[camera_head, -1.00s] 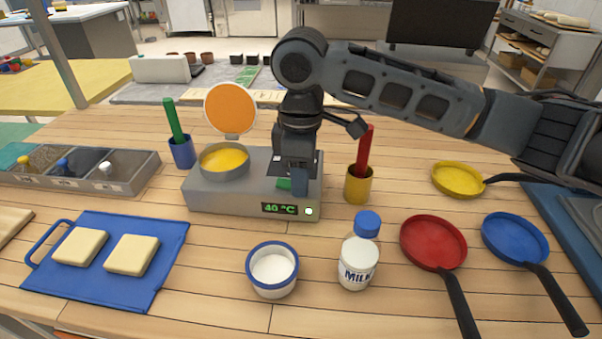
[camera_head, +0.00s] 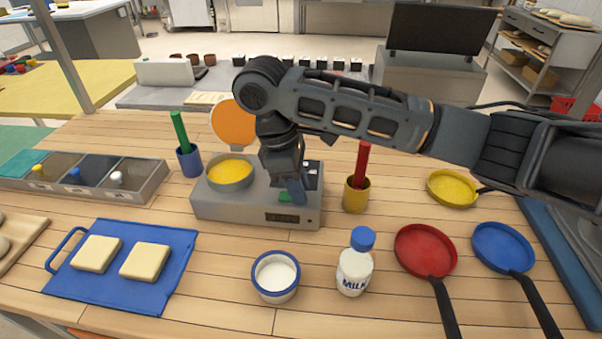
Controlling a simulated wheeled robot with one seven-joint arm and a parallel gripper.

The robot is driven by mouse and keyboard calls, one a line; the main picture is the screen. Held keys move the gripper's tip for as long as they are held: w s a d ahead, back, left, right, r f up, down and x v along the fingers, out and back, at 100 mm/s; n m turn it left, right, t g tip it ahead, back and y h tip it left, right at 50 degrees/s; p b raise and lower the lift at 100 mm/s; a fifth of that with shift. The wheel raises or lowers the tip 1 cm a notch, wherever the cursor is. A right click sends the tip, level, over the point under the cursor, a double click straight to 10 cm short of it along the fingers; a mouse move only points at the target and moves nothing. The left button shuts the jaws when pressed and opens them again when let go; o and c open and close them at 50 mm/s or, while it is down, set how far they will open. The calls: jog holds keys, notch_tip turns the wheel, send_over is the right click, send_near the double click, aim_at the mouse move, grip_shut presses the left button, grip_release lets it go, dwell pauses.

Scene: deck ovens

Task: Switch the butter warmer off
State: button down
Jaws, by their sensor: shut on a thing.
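The butter warmer (camera_head: 235,208) is a grey box on the wooden table, with a round pan of yellow butter (camera_head: 230,173) at its left. Its front display (camera_head: 281,217) is dark, with no lit digits. A green patch (camera_head: 286,197) shows on its top right beside my fingers. My gripper (camera_head: 298,192) points down at the right part of the warmer's top, tilted, with its fingers shut on a control there. The fingers hide most of that control, so its position cannot be seen.
A yellow cup (camera_head: 355,196) with a red handle stands close right of the warmer. A blue cup (camera_head: 190,163) with a green handle stands at its left. A white bowl (camera_head: 275,276) and a milk bottle (camera_head: 354,268) stand in front. Coloured pans lie right.

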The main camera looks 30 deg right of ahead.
aim_at(286, 194)
dwell(0.3)
jog(key=c, duration=0.9)
grip_release()
jog(key=shift+r, duration=0.15)
jog(key=v, duration=0.7)
jog(key=shift+w+a+r+p, duration=0.15)
jog(key=shift+a+r+p, duration=0.05)
jog(key=shift+a+p, duration=0.1)
